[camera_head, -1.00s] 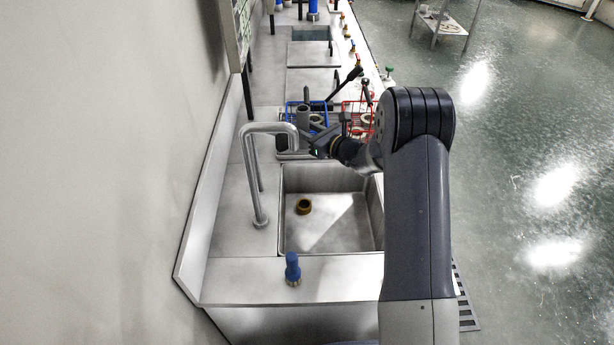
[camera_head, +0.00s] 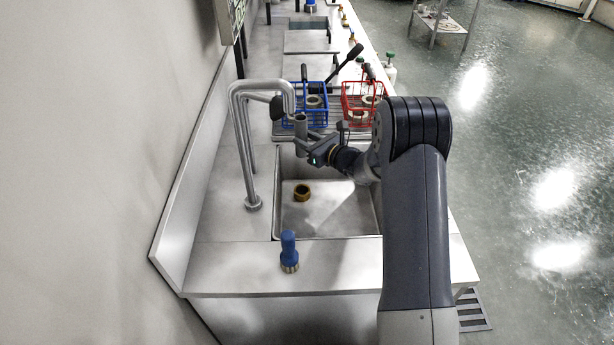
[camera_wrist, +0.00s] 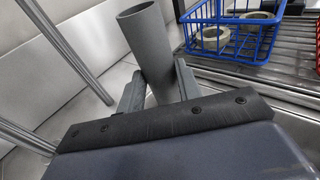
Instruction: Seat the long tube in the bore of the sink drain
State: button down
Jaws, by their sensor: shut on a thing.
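The long tube (camera_wrist: 152,50) is a grey hollow cylinder, upright between the fingers of my gripper (camera_wrist: 160,88) in the wrist view. In the head view the tube (camera_head: 300,128) shows below the faucet's spout, above the far part of the sink (camera_head: 340,222). My gripper (camera_head: 310,147) is shut on it. The tube is apart from the drain. The tube's lower end is hidden in the wrist view.
A bent steel faucet (camera_head: 243,140) stands left of the sink, with its spout close to the tube. A blue basket (camera_head: 318,88) and a red basket (camera_head: 352,98) holding rings stand beyond the basin. A blue-handled tool (camera_head: 289,250) stands on the near counter.

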notch_tip(320, 180, down, 9)
jog(key=b, duration=0.8)
jog(key=shift+f, duration=0.2)
jog(key=shift+r, duration=0.1)
notch_tip(320, 180, down, 6)
jog(key=b, duration=0.6)
jog(key=shift+r, duration=0.1)
jog(key=shift+b, duration=0.9)
dwell(1.2)
jog(key=shift+f+b, duration=1.8)
jog(key=shift+b, duration=0.1)
jog(key=shift+f, duration=0.1)
